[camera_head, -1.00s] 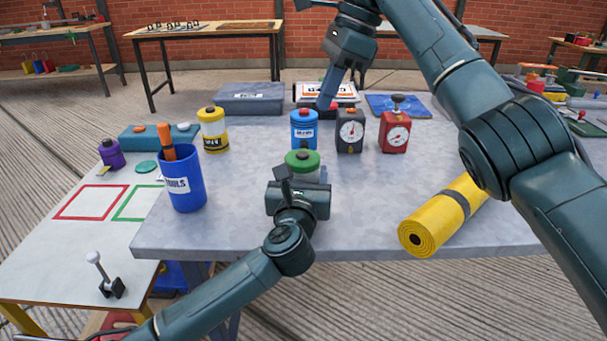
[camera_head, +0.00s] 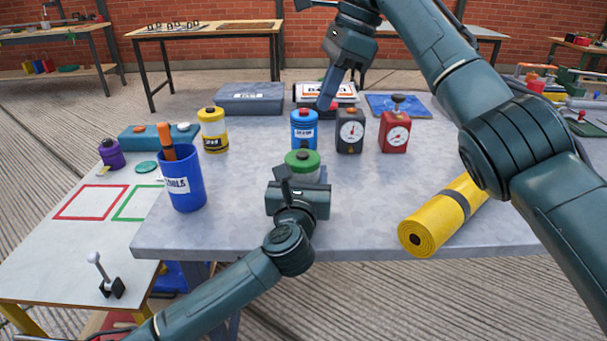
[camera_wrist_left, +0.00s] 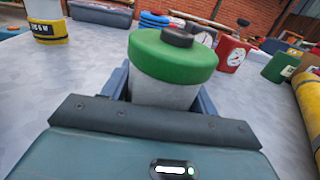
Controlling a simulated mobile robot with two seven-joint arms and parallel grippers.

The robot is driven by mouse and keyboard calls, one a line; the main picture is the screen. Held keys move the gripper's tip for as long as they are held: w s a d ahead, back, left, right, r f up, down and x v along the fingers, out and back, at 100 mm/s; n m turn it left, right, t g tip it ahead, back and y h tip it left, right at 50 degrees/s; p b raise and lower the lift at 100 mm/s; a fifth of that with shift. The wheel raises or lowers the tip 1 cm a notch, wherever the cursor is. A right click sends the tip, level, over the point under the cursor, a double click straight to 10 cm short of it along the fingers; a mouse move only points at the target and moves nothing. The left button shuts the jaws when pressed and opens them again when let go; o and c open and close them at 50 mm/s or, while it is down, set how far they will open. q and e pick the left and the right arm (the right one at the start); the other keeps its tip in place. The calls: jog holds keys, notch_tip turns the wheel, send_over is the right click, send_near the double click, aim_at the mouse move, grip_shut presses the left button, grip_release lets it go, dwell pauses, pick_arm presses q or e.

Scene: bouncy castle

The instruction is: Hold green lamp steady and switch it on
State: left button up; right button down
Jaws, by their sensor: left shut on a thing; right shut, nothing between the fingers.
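The green lamp (camera_head: 303,160) stands upright on the grey table, with a green cap, a dark button on top and a pale body. In the left wrist view the green lamp (camera_wrist_left: 172,58) stands between my left gripper's fingers (camera_wrist_left: 162,95), which are shut on its body. In the head view my left gripper (camera_head: 300,185) hides the lamp's lower part. My right gripper (camera_head: 325,102) is shut and empty.
A yellow lamp (camera_head: 213,132) and a blue tool cup (camera_head: 183,186) stand to the left. A red gauge box (camera_head: 395,135) is right of the black one. A yellow roll (camera_head: 430,226) lies at front right. The table (camera_head: 370,205) is bare between roll and green lamp.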

aim_at(306, 157)
dwell(0.3)
jog(key=shift+s+a+f+n+t+y, duration=0.25)
jog(key=shift+a+f+n+t, duration=0.35)
jog(key=shift+f+n+t, duration=1.3)
jog(key=shift+s+a+f+n+t+y, duration=0.25)
jog(key=shift+a+f+n+t, duration=0.45)
jog(key=shift+n, duration=2.25)
jog(key=shift+s+a+f+n+t+y, duration=0.35)
jog(key=shift+f+n+t, duration=0.95)
jog(key=shift+n, duration=1.15)
jog(key=shift+a+r, duration=0.1)
